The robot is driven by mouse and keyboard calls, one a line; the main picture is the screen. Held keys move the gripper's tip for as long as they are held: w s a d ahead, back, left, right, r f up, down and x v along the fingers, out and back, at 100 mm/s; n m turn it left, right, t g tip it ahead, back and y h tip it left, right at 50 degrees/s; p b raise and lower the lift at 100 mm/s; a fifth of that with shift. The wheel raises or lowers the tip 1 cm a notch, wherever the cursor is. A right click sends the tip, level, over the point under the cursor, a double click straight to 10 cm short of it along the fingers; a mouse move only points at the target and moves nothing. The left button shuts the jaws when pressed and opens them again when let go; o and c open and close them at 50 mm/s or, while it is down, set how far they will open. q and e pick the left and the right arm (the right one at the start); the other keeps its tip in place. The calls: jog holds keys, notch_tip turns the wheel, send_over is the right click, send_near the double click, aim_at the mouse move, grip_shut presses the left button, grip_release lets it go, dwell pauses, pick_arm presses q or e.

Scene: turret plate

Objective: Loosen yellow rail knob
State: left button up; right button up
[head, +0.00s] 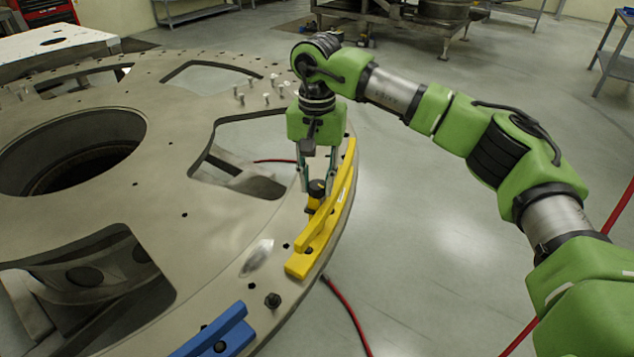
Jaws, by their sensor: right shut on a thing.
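The yellow rail (299,266) lies along the right rim of the large round metal plate (142,205). Its dark knob (317,187) stands at the inner side of the rail, toward the rail's far half, above a yellow base. My right gripper (318,185) points down from above, with its fingers on either side of the knob and shut on it. The fingers and the rail's raised edge hide part of the knob. My left gripper is not in view.
A blue rail (216,334) with a dark knob (272,300) near it sits on the near rim. Several bolts (266,97) stand on the plate's far part. The plate has large openings. A red cable (346,308) lies on the floor right of the plate.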

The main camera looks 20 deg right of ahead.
aim_at(317, 184)
jog(key=shift+n, duration=1.6)
jog(key=o, duration=1.1)
jog(key=shift+r, duration=0.1)
notch_tip(317, 184, up, 12)
jog(key=shift+f, duration=0.1)
